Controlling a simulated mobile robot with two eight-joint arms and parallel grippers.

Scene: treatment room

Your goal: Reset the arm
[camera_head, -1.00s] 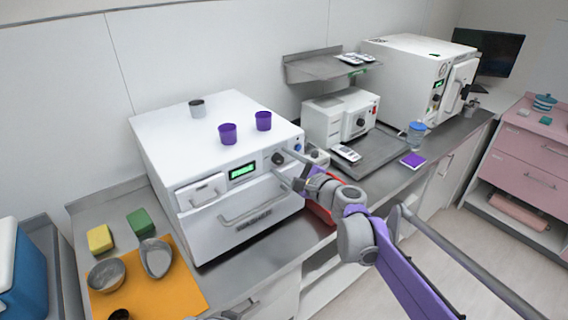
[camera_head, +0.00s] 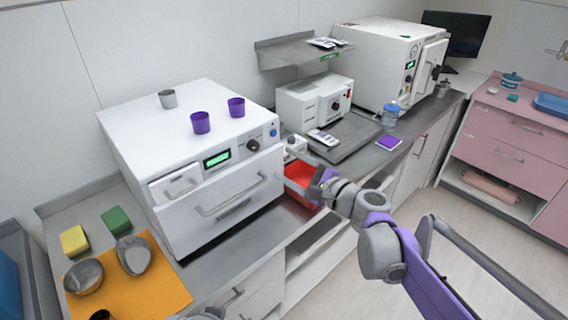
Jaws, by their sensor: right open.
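My right arm comes in from the lower right with purple and grey links. Its right gripper (camera_head: 300,170) is open and empty, its two fingers pointing left just off the right front corner of the large white oven (camera_head: 190,130). Contact with the oven cannot be made out. A red bin (camera_head: 301,184) shows behind and between the fingers, partly hidden by them. My left gripper does not show; only a small grey part of mine is at the bottom edge.
Two purple cups (camera_head: 200,122) and a grey cup (camera_head: 168,98) stand on the oven. An orange mat (camera_head: 160,295) with grey bowls lies at lower left, near a yellow sponge (camera_head: 74,240) and green sponge (camera_head: 117,220). The floor at right is free.

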